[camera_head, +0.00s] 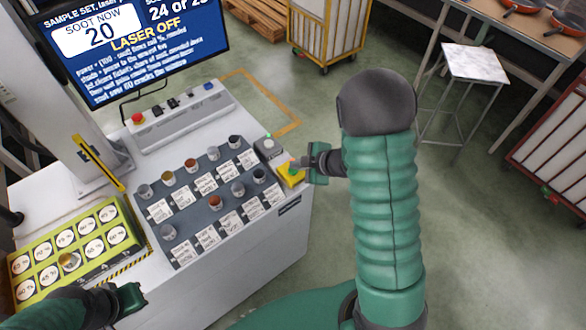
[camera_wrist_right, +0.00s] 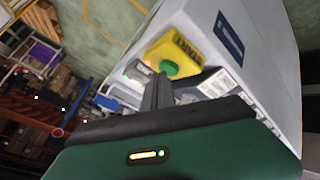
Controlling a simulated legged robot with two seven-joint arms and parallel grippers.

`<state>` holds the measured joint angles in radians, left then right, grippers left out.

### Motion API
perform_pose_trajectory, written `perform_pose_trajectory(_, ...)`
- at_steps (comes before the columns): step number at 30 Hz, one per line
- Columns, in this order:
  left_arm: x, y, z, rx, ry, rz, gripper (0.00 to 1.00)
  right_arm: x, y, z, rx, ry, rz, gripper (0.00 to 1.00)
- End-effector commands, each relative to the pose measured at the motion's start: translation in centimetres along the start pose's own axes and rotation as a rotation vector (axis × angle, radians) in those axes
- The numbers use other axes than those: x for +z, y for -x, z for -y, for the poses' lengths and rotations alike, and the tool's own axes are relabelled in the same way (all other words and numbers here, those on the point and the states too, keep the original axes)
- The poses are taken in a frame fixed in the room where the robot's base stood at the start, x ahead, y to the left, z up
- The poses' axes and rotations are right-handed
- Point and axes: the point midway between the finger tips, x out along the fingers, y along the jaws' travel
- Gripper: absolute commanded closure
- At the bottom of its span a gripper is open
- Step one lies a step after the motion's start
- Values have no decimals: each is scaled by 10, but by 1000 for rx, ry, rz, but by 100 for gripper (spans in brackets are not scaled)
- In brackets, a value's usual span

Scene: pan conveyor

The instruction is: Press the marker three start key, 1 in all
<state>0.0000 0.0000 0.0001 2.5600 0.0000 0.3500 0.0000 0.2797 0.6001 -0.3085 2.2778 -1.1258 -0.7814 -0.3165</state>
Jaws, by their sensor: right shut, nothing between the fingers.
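The start key is a yellow box with a green button (camera_head: 293,171) at the right edge of the console, near its corner. In the right wrist view the green button (camera_wrist_right: 168,68) and the yellow box (camera_wrist_right: 186,45) with dark lettering show just beyond the fingers. My right gripper (camera_head: 303,164) is shut and empty, its tips close beside the button; I cannot tell if they touch it. The fingers also show in the right wrist view (camera_wrist_right: 158,92). My left gripper (camera_head: 132,298) is low at the left, near the yellow-green tray; its fingers are not clear.
A dark rack (camera_head: 190,228) of small cups with white labels fills the console top. The yellow-green tray (camera_head: 118,258) with round labels is at left. A screen (camera_head: 130,45) reads "LASER OFF".

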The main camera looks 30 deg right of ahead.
Motion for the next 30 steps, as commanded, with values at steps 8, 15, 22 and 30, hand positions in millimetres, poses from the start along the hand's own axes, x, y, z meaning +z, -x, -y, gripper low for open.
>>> perform_pose_trajectory(8, 0, -2, 0, 0, 0, 0, 100, 2, -2, 1, 0, -1, 2, 100)
perform_pose_trajectory(15, 0, 0, 0, 0, 0, 0, 100, 1, -1, 1, -1, -1, 2, 100)
perform_pose_trajectory(22, -3, 13, 0, 0, 0, 0, 100, -9, 8, -5, -1, -1, 1, 100)
perform_pose_trajectory(30, -3, 15, 0, 0, 0, 0, 100, -10, 9, -5, -1, 0, 1, 100)
